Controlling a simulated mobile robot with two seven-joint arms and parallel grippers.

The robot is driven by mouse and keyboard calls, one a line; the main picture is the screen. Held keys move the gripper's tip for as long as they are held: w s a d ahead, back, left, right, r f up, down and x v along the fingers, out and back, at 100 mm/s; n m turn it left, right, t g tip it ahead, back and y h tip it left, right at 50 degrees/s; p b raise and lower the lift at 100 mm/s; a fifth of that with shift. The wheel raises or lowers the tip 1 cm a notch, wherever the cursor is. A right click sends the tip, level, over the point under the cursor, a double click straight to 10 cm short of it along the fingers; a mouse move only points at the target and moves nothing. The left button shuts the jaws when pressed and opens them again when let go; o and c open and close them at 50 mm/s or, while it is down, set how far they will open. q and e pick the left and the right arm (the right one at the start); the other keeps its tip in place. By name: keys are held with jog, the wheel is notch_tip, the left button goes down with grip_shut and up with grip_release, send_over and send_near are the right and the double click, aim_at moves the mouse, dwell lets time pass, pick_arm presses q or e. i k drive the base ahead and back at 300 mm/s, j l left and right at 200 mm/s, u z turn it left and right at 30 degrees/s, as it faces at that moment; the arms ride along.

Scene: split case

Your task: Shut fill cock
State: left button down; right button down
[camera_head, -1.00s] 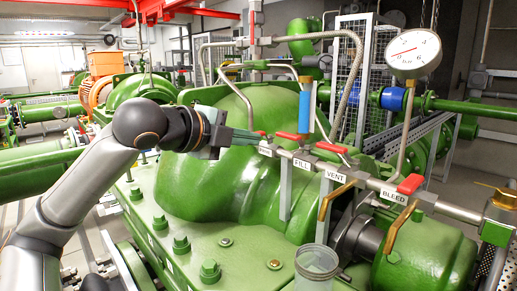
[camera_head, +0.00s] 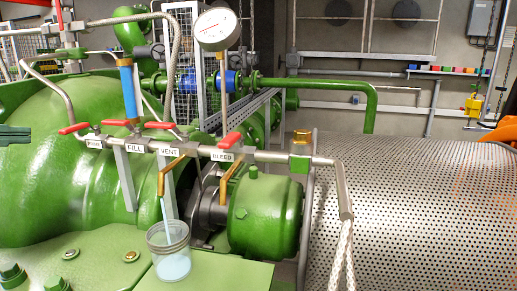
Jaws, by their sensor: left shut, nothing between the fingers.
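The fill cock's red lever (camera_head: 118,122) lies roughly along the pipe above the FILL label (camera_head: 133,147). A blue vertical tube (camera_head: 129,89) stands just above it. The red vent lever (camera_head: 160,125) and red bleed lever (camera_head: 230,140) are to its right. A pale blue stream (camera_head: 163,208) runs from the brass outlet (camera_head: 168,171) under VENT into a clear jar (camera_head: 172,267), which holds pale blue liquid. My left gripper (camera_head: 26,135) shows only as green fingertips at the left edge, shut and empty, left of the levers and apart from them. My right gripper is out of view.
Another red lever (camera_head: 73,128) sits at the left end of the pipe, nearest my left gripper. A round gauge (camera_head: 216,28) stands above the pipe. A perforated metal guard (camera_head: 415,215) fills the right. The green casing (camera_head: 70,185) bulges below the pipe.

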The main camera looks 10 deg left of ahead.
aim_at(127, 124)
jog(key=k, duration=0.9)
